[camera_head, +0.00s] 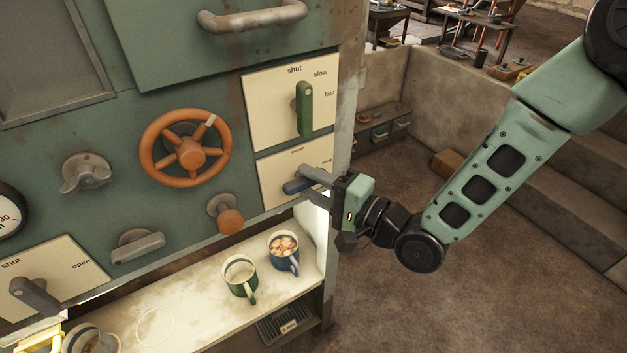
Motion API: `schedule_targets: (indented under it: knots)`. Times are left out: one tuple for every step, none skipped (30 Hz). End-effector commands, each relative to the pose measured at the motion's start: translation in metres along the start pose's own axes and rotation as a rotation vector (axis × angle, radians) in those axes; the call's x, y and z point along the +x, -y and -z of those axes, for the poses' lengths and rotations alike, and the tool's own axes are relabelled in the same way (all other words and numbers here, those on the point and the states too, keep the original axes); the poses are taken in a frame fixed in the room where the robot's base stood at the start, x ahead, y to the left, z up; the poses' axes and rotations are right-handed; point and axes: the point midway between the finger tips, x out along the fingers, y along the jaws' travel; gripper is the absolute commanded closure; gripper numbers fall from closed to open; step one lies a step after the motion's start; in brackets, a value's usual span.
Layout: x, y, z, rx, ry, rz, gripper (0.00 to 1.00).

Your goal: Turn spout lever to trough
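A lever with a dark blue handle (298,186) sits on a small cream plate (272,184) at the right of the green panel. It points roughly sideways, to the right. The plate's small labels are too small to read, so I cannot confirm which one says trough. My gripper (312,183) comes in from the right, with its grey fingers at the lever's right end. The fingers overlap the lever in the picture. I cannot tell whether they touch it or how far apart they are.
Above is a green lever (304,108) on a plate marked shut, slow and fast. An orange handwheel (186,148) and orange knob (230,221) are to the left. Below, a lit ledge (190,300) holds a green mug (240,280) and a blue mug (284,254). Open floor lies right.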

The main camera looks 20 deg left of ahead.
Motion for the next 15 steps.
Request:
schedule_targets:
  knots:
    - [0.0005, -0.0002, 0.0002, 0.000, 0.000, 0.000, 0.60]
    - [0.0006, -0.0002, 0.0002, 0.000, -0.001, 0.000, 0.60]
    - [0.0006, -0.0003, 0.0002, 0.000, -0.001, 0.000, 0.60]
    - [0.0005, -0.0004, 0.0003, 0.000, -0.001, 0.000, 0.60]
    - [0.0005, -0.0003, 0.0003, 0.000, -0.001, 0.000, 0.60]
    - [0.0004, -0.0003, 0.0002, 0.000, 0.000, 0.000, 0.60]
    - [0.0004, -0.0003, 0.0002, 0.000, 0.000, 0.000, 0.63]
    - [0.0004, -0.0003, 0.0002, 0.000, 0.000, 0.000, 0.71]
    - [0.0003, -0.0003, 0.0002, 0.000, 0.000, 0.000, 0.82]
    - [0.0003, -0.0003, 0.0002, 0.000, 0.000, 0.000, 0.91]
    - [0.0003, -0.0003, 0.0002, 0.000, 0.000, 0.000, 0.99]
    - [0.0003, -0.0003, 0.0002, 0.000, 0.000, 0.000, 1.00]
    - [0.0002, -0.0003, 0.0002, 0.000, 0.000, 0.000, 1.00]
    - [0.0002, -0.0003, 0.0002, 0.000, 0.000, 0.000, 1.00]
    - [0.0002, -0.0003, 0.0002, -0.001, 0.000, 0.000, 1.00]
